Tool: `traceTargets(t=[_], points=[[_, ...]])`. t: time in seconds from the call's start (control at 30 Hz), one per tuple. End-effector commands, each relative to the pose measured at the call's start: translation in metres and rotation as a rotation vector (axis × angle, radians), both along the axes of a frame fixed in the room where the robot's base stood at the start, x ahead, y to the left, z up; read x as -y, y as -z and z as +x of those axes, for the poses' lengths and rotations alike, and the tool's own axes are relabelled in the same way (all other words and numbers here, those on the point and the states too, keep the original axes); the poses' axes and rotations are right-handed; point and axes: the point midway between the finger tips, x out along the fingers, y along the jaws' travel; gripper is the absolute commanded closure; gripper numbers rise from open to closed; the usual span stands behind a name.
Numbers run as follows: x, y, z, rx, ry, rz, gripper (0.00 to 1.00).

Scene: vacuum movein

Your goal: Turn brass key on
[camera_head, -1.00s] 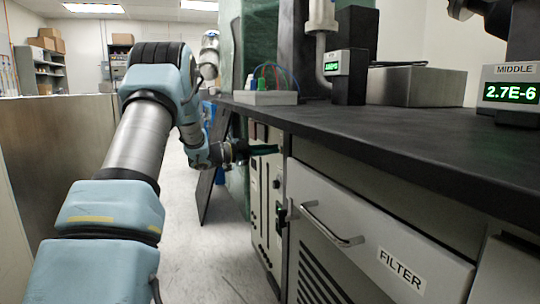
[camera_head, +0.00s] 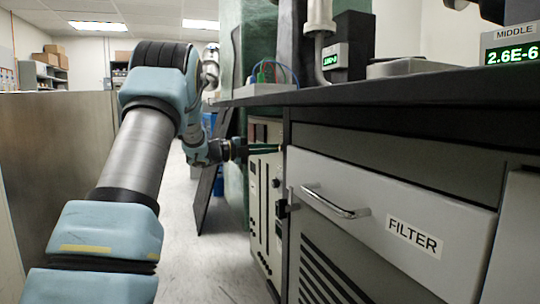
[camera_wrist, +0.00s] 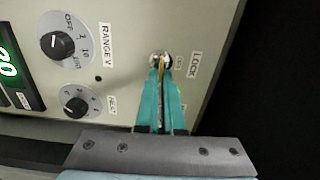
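The brass key (camera_wrist: 161,64) shows in the wrist view as a thin yellow sliver in a round silver lock beside the LOCK label (camera_wrist: 195,65). My gripper (camera_wrist: 160,75) has two teal fingers drawn close together, with their tips at the lock and the key between them. The fingers hide most of the key, and the small label beside the lock is partly covered. In the head view my gripper (camera_head: 266,148) reaches the upper part of the beige rack panel (camera_head: 262,200), left of the FILTER drawer; the key is not visible there.
The RANGE V dial (camera_wrist: 57,44) and a smaller dial (camera_wrist: 74,101) lie left of the lock, with a green display (camera_wrist: 8,60) beyond. The black counter (camera_head: 420,88) overhangs above the panel. The FILTER drawer handle (camera_head: 335,203) sticks out to the right. The aisle floor (camera_head: 205,250) is open.

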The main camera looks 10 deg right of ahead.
Motion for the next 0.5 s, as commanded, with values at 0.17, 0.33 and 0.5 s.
traceTargets(t=[0.17,0.33,0.5], points=[[-0.0007,0.0027,-0.0005,0.033,0.001,0.006,1.0],[-0.0007,0.0024,-0.0006,0.042,0.001,0.008,1.0],[-0.0007,0.0023,-0.0006,0.043,0.001,0.009,1.0]])
